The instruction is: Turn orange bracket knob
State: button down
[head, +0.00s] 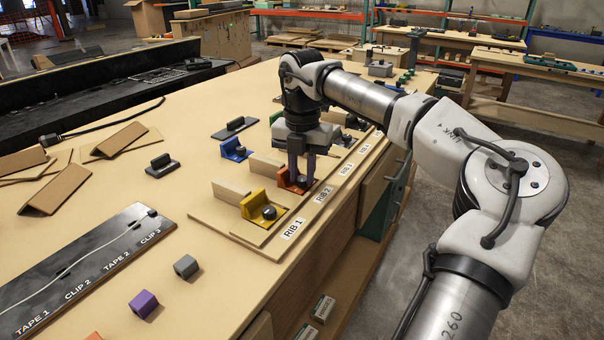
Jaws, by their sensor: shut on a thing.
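The orange bracket (285,181) stands on the wooden board by the RIB 2 label (322,194). Its black knob (301,181) is on its right side, partly hidden by my gripper. My gripper (302,176) points straight down over the orange bracket, with its fingers at the knob and shut on it. The exact finger contact is too small to see. A yellow bracket (254,204) with a black knob sits in front of it, by the RIB 1 label (293,228).
A blue bracket (236,148) stands behind the orange one. A tape and clip board (82,265), a purple block (144,303) and a grey block (186,267) lie at the front left. Brown angled pieces (55,190) lie at left. The table's middle is mostly clear.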

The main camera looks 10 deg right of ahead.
aim_at(301, 178)
jog(key=m, duration=0.2)
jog(key=m+b, duration=0.1)
jog(key=m, duration=0.2)
jog(key=shift+w+r, duration=0.1)
jog(key=shift+r, duration=0.1)
jog(key=shift+a+m, duration=0.1)
jog(key=shift+m, duration=0.4)
dwell(0.4)
jog(key=c, duration=1.5)
grip_release()
notch_tip(301, 178, up, 14)
jog(key=shift+f, duration=0.1)
